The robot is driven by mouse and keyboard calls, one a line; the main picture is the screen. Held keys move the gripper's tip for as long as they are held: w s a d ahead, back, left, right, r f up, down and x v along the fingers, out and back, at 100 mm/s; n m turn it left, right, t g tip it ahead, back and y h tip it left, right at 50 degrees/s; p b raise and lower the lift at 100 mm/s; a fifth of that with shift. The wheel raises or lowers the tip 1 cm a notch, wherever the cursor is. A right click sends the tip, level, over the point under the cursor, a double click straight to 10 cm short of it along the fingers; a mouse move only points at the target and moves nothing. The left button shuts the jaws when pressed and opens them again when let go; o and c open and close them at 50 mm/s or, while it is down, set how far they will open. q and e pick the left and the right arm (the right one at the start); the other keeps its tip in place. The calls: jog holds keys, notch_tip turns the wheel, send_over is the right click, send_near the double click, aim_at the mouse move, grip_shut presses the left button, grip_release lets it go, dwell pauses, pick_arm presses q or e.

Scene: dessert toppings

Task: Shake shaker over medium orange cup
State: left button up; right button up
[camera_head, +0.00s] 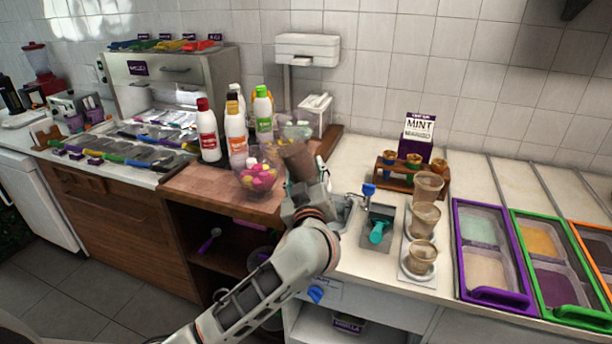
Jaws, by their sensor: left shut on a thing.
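My left gripper (305,196) is shut on a see-through shaker with brown contents (297,158). It holds the shaker roughly upright, above the right end of the brown wooden counter. Three translucent beige cups stand in a row on a white tray at the right: a back cup (428,184), a middle cup (425,217) and a front cup (421,258). None looks clearly orange, so I cannot tell which is the medium orange one. The shaker is to the left of the cups and apart from them. My right gripper is not in view.
A clear bowl of pink and yellow pieces (259,178) is just left of the shaker, with bottles (208,135) behind. A teal scoop (378,232) lies left of the cups. A wooden cone rack (412,170) and purple-framed bins (490,250) stand nearby.

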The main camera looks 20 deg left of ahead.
aim_at(305, 153)
pick_arm(q)
jog(key=shift+r, duration=3.25)
notch_tip(305, 153, down, 8)
jog(key=shift+f+b, duration=0.15)
jog(key=shift+b, duration=0.5)
